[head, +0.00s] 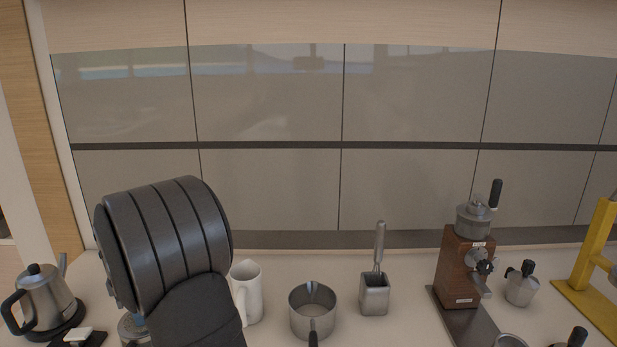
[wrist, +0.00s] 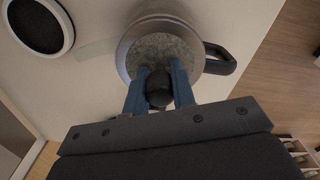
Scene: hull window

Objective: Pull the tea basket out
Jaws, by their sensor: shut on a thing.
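In the wrist view my gripper (wrist: 158,85) has its blue fingers on either side of a black round knob, shut on it. The knob appears to belong to the tea basket (wrist: 160,50), whose grey speckled top shows inside the rim of a round pot (wrist: 128,40). The pot has a black handle (wrist: 228,62) on the right. How far the basket sits inside the pot cannot be told. In the head view my dark arm hides the gripper; part of a round metal-and-glass vessel (head: 133,328) shows beside it, likely this pot.
A steel kettle (head: 45,300) stands at the left. A dark disc with a white ring (wrist: 38,25) is near the pot.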

